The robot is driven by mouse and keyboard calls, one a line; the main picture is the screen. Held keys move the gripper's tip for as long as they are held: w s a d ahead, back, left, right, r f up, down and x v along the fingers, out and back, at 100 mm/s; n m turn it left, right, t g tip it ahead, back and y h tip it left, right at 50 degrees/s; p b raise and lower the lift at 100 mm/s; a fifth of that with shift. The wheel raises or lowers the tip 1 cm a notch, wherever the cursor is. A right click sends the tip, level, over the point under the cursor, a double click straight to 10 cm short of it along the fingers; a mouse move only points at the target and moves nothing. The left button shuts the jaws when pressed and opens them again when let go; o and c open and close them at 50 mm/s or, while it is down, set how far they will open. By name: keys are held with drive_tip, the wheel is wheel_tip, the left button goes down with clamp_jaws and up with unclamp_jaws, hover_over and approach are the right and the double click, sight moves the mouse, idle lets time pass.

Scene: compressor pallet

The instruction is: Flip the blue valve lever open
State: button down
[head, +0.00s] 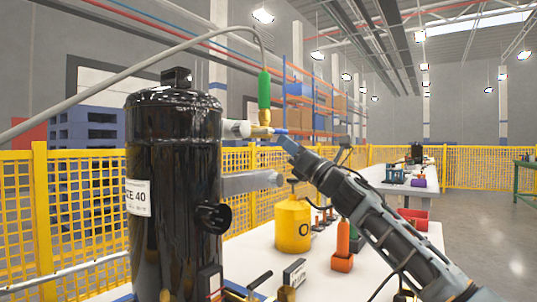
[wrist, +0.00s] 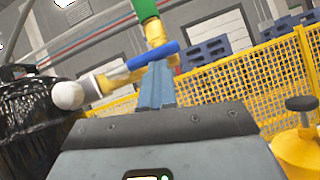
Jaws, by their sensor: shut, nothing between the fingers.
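The blue valve lever (head: 280,131) sticks out to the right of the brass valve (head: 261,132) on the side of the black compressor tank (head: 172,180). In the wrist view the blue lever (wrist: 153,54) lies slanted across the brass body, just beyond my fingertips. My gripper (head: 288,143) is shut and empty, reaching up from the lower right to the lever. In the wrist view its closed fingers (wrist: 155,82) end right at the lever's lower side. I cannot tell whether they touch it. A green hose fitting (head: 264,90) rises from the valve.
A grey pipe stub (head: 252,182) juts from the tank below my gripper. A yellow canister (head: 292,225) stands on the white table beneath my arm, near an orange bottle (head: 343,240). A grey hose (head: 150,72) arches over the tank. Yellow fencing (head: 82,200) runs behind.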

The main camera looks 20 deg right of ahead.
drive_tip(key=shift+a, duration=0.15)
drive_tip(key=s+d+f+b, duration=0.1)
drive_tip(key=s+d+f, duration=0.4)
drive_tip(key=s+f, duration=0.2)
wheel_tip(320, 180, down, 2)
drive_tip(key=shift+s+d+f, duration=0.15)
drive_tip(key=shift+d+f, duration=0.1)
drive_tip(key=shift+d, duration=0.05)
idle(0.4)
